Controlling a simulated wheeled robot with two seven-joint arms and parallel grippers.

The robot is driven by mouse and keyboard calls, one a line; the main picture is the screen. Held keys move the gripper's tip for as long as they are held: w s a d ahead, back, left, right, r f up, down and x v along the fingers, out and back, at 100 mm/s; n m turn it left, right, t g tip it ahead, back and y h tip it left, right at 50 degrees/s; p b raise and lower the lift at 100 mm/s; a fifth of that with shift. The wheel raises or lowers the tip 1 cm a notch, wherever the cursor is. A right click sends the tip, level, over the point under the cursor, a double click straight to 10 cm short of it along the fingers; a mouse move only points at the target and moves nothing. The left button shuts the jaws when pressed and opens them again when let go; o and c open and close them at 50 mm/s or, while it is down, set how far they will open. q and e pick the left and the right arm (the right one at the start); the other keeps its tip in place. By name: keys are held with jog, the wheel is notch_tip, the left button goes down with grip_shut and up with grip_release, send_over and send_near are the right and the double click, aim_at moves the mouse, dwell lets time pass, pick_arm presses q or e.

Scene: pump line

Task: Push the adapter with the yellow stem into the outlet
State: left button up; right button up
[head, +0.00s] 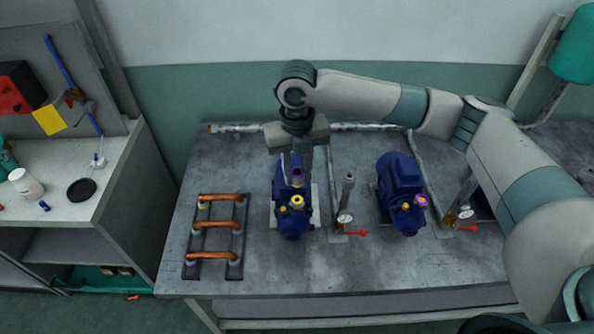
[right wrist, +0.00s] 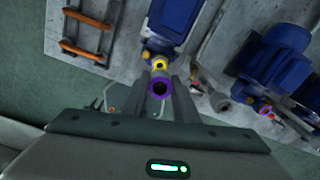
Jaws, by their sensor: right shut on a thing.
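My right gripper (head: 297,172) is above the left blue pump (head: 292,226), pointing down. It is shut on a short grey adapter with a purple-ringed open end, seen between the fingers; the adapter (right wrist: 159,87) shows best in the right wrist view. I cannot make out a yellow stem on it. A yellow-ringed outlet (head: 296,201) with a dark hole is on the left pump, just in front of the adapter in the head view. Whether they touch is not clear. The right blue pump (head: 400,178) has a purple-ringed port (head: 421,200). My left gripper is not in view.
A rack with copper pipes (head: 218,225) lies left of the left pump. Gauges with red-handled valves (head: 345,218) stand beside the pumps. Grey pipework (head: 235,128) runs along the bench back. The bench front (head: 330,275) is clear.

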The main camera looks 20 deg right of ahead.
jog(key=b, duration=0.4)
send_over(297, 199)
jog(key=shift+f, duration=2.7)
jog(key=shift+p, duration=0.65)
jog(key=shift+f, duration=0.7)
jog(key=o, duration=1.1)
jog(key=shift+o, duration=0.2)
jog(key=shift+r, duration=0.15)
